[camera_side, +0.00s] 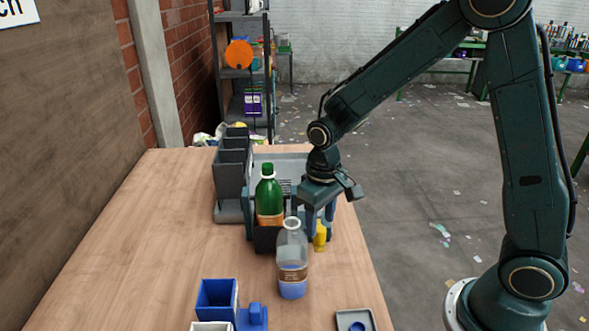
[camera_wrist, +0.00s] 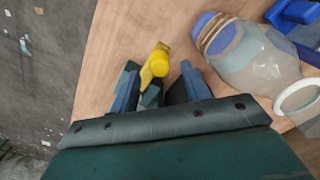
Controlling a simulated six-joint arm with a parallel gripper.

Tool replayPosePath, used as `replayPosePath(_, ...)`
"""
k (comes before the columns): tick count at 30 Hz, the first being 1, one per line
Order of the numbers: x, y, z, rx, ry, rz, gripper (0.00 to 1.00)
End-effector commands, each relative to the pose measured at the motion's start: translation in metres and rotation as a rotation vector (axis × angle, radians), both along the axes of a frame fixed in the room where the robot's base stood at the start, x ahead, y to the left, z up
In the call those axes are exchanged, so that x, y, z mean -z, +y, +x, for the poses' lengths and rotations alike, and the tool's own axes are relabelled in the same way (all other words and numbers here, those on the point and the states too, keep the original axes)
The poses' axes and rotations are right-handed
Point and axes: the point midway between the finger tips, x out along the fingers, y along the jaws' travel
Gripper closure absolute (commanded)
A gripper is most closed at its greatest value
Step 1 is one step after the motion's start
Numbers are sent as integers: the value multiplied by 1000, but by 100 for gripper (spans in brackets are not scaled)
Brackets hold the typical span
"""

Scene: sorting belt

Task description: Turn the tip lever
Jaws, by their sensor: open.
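The yellow lever (camera_side: 320,236) stands at the right front of the grey tipping unit, near the table's right edge. In the wrist view its rounded yellow end (camera_wrist: 160,64) shows between my fingers. My gripper (camera_side: 319,218) points down over the lever with its fingers spread. In the wrist view my gripper (camera_wrist: 160,82) has one finger on each side of the lever, with gaps that look clear. The lever's lower part and its pivot are partly hidden by my fingers.
A clear bottle with blue liquid (camera_side: 292,262) stands close to the left of the lever. A green bottle (camera_side: 268,196) stands in a dark holder (camera_side: 265,240) behind it. Blue bins (camera_side: 217,298) and a grey tray (camera_side: 346,318) are in front. The left tabletop is clear.

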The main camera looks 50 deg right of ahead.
Motion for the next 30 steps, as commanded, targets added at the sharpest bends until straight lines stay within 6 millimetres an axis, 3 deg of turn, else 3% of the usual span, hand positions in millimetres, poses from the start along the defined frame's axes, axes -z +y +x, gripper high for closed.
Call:
replayPosePath(3,18,0,-1,0,6,0,53)
replayPosePath(10,38,0,0,0,2,0,53)
replayPosePath(23,43,0,0,0,0,0,53)
replayPosePath(30,43,0,0,0,0,0,98)
